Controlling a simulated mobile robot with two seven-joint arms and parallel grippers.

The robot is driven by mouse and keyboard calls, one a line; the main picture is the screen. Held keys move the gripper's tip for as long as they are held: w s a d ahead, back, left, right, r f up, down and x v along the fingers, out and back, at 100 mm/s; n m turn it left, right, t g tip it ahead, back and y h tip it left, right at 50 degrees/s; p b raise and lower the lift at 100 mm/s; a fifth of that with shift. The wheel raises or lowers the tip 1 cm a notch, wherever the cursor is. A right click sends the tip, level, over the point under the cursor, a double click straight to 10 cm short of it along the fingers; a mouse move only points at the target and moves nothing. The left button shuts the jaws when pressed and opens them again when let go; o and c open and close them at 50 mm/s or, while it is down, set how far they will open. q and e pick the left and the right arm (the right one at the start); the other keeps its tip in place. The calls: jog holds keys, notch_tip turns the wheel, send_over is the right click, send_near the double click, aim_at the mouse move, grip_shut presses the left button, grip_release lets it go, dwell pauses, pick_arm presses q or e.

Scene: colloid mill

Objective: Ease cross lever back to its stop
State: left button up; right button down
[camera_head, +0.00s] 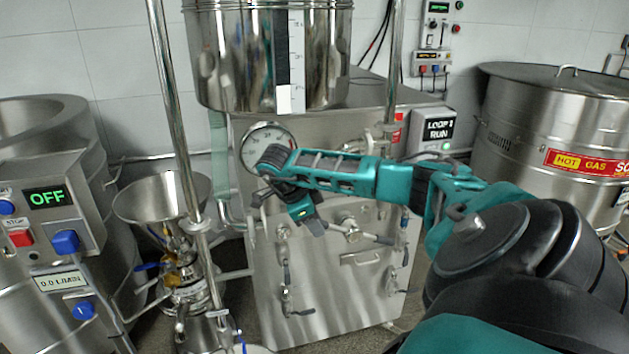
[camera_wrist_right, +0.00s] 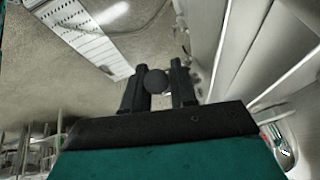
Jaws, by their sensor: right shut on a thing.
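The cross lever (camera_head: 352,231) is on the front of the steel machine housing. It has a round hub with metal arms, one reaching right and slightly down. My right gripper (camera_head: 317,228) comes down from the upper left to the lever's left side. In the right wrist view, my right gripper (camera_wrist_right: 157,88) is shut on a round dark knob (camera_wrist_right: 156,81), seen end-on between the fingers. It appears to be the end of a lever arm. In the head view the fingers hide that end. My left gripper is not in view.
A pressure gauge (camera_head: 266,147) sits behind my right wrist. Small valve handles (camera_head: 288,297) and a drawer-like handle (camera_head: 361,259) are lower on the housing. A steel funnel (camera_head: 163,200) and a control box (camera_head: 50,215) reading OFF stand left. A large drum (camera_head: 545,130) stands right.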

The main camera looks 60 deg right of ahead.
jog(key=c, duration=1)
grip_release()
jog(key=shift+a+f, duration=0.1)
pick_arm(q)
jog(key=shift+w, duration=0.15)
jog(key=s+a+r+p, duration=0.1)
jog(key=p, duration=0.2)
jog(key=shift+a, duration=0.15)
pick_arm(e)
jog(key=v, duration=1.3)
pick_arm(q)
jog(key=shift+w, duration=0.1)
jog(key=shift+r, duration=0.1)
pick_arm(e)
jog(key=shift+f, duration=0.1)
